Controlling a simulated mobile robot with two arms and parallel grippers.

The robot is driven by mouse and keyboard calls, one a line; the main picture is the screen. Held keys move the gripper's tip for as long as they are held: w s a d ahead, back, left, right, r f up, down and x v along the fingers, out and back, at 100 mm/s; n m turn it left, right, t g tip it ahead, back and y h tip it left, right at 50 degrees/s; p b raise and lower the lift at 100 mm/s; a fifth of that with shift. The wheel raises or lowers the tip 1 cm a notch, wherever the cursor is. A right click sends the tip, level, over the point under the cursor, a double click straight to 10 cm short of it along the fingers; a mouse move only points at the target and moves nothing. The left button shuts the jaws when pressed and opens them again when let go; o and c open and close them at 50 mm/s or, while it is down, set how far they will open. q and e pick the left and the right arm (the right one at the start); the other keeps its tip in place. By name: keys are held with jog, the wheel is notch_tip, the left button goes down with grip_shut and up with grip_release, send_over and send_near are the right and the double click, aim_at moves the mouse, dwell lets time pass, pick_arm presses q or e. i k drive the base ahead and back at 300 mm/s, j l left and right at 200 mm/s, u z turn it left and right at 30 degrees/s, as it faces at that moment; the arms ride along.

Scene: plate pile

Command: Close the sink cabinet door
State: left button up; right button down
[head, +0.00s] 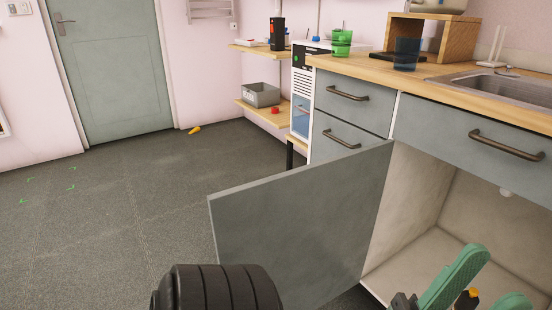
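The sink cabinet door (300,220) is a flat grey panel standing wide open. It is hinged at the left side of the cabinet opening, and its free edge points left into the room. The cabinet's pale interior (410,195) is exposed below the sink. My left gripper (494,278), with green fingers, is at the bottom right, in front of the cabinet opening and to the right of the door. Its fingers are apart with nothing seen between them; its lower part is cut off by the frame. My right gripper is not in view.
Above are a wooden counter (440,72), a metal sink (500,88) and closed grey drawers (352,100). A green cup (342,42) and a blue cup (406,53) stand on the counter. The grey floor (120,210) left of the door is mostly clear; a small yellow object (195,130) lies there.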

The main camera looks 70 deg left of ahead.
aim_at(310, 227)
jog(key=k+j, duration=0.35)
jog(key=k, duration=0.15)
jog(key=k+j, duration=0.4)
jog(key=j, duration=0.75)
jog(key=k+j, duration=0.1)
jog(key=j, duration=0.6)
jog(key=j+z, duration=0.1)
jog(key=j, duration=0.65)
jog(key=k+j+z, duration=0.1)
jog(key=j+z, duration=0.2)
jog(key=k+j+z, duration=0.15)
jog(key=j+z, duration=0.2)
